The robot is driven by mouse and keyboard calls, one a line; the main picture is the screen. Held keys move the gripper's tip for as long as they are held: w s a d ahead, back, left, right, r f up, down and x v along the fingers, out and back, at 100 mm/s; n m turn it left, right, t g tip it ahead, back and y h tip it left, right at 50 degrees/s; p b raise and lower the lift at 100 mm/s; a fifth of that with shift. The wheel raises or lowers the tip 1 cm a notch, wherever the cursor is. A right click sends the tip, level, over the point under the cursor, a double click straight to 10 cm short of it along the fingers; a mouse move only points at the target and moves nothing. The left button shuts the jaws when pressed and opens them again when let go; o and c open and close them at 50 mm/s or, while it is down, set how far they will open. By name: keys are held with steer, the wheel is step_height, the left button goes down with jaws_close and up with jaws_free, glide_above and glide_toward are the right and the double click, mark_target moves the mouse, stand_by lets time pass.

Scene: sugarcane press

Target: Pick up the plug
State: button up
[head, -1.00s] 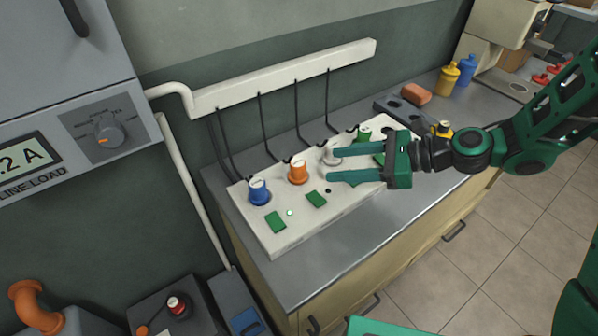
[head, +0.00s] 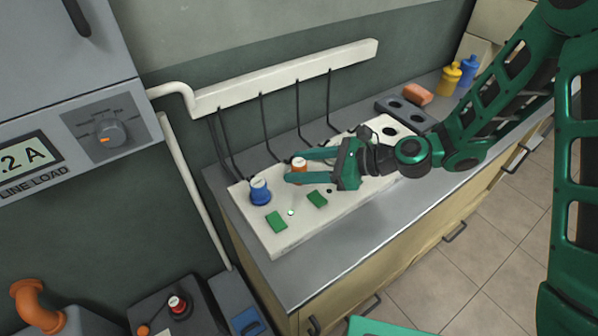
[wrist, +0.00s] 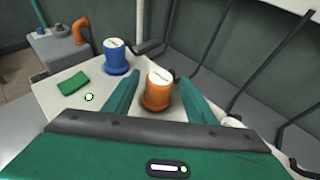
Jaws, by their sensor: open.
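An orange plug (head: 299,163) with a pale top stands upright on the white panel (head: 258,232). It also shows in the wrist view (wrist: 157,92), between the two fingers. My gripper (head: 288,166) is open, with one finger on each side of the orange plug; a gap shows on both sides in the wrist view (wrist: 158,85). A blue plug (head: 260,191) stands left of it on the same panel and also shows in the wrist view (wrist: 115,58). The panel's right part is partly hidden by my gripper and arm.
Black cables (head: 265,125) hang from the white wall duct (head: 290,78) down behind the plugs. Green pads (head: 276,222) lie along the panel's front.

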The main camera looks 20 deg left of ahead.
steer(key=shift+a+f, duration=0.1)
steer(key=shift+a, duration=0.2)
steer(key=shift+c, duration=0.6)
steer(key=c, duration=1.1)
steer(key=shift+o, duration=0.2)
steer(key=shift+r, duration=0.2)
